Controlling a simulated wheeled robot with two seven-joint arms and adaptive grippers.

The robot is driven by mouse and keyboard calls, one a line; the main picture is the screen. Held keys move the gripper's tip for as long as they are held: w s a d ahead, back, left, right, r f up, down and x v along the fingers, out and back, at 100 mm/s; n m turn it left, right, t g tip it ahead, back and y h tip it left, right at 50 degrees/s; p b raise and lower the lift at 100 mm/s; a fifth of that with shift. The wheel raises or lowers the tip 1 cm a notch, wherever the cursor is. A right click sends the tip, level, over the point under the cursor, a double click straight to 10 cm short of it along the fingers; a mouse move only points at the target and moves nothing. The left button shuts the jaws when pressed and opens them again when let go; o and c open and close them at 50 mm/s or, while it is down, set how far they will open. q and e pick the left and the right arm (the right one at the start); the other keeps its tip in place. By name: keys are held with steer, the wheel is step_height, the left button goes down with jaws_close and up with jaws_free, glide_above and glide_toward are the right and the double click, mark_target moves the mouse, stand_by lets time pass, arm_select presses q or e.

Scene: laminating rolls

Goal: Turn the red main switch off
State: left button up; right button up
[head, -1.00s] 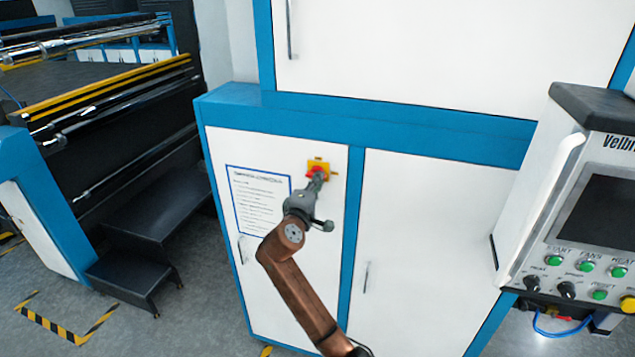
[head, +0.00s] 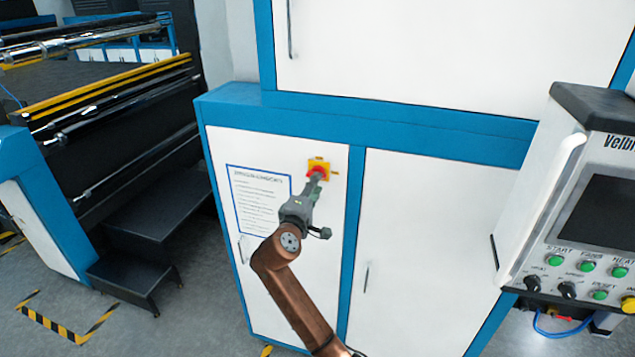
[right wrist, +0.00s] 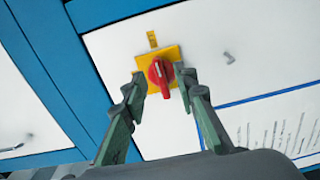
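The red main switch (head: 318,171) is a red rotary knob on a yellow plate (head: 319,162), on the left white door of the blue-framed cabinet. In the right wrist view the red knob (right wrist: 161,74) shows close up on its yellow plate (right wrist: 171,57), with its grip pointing down toward my gripper. My right gripper (head: 316,180) is at the switch in the head view, covering its lower part. In the right wrist view its two fingers (right wrist: 164,84) are apart, one on each side of the knob, with gaps visible. My left gripper is not in view.
A printed notice (head: 260,198) is on the door left of the switch. A control panel (head: 590,220) with green buttons juts out at the right. Black steps (head: 135,270) and a roller machine (head: 100,110) stand at the left. Door handles stick out slightly.

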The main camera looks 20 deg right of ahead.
steer(key=v, duration=0.9)
steer(key=shift+a+f, duration=0.1)
